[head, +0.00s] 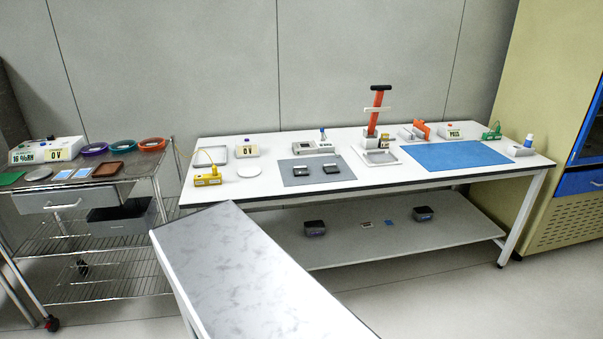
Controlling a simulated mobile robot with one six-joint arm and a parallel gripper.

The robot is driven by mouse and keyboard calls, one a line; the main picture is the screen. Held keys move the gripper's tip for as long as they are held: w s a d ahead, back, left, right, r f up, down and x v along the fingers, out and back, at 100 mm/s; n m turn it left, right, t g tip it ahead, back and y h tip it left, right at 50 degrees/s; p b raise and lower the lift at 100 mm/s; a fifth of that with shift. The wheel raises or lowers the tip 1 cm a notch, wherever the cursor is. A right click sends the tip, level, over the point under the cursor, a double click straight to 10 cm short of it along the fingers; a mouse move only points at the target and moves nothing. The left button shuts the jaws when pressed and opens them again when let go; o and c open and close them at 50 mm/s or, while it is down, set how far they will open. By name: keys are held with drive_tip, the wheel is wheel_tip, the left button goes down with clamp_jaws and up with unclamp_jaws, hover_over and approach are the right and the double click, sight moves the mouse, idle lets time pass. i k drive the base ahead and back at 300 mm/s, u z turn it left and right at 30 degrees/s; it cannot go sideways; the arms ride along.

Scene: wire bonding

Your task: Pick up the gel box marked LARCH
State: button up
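Two small dark flat boxes, one at left (302,171) and one at right (332,168), lie on a grey mat (290,181) on the white workbench (385,182). Two larger dark boxes, one at left (314,228) and one at right (423,213), stand on the shelf under the bench. All are too small to read a name on, so I cannot tell which, if any, is marked LARCH. My gripper is not in view.
A mottled grey worktop (240,270) juts in front of the bench's left half. A wire cart (90,265) with spools stands at left, a yellowish cabinet (560,90) at right. An orange-handled press (377,110) and a blue mat (455,155) occupy the bench's right half.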

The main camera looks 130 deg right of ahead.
sight(299, 171)
drive_tip(key=u, duration=0.95)
drive_tip(key=k, duration=0.15)
drive_tip(key=z, duration=2.8)
drive_tip(key=k, duration=0.15)
drive_tip(key=z, duration=1.5)
drive_tip(key=k, duration=0.65)
drive_tip(key=u, duration=0.2)
drive_tip(key=i, duration=0.55)
drive_tip(key=u, duration=0.05)
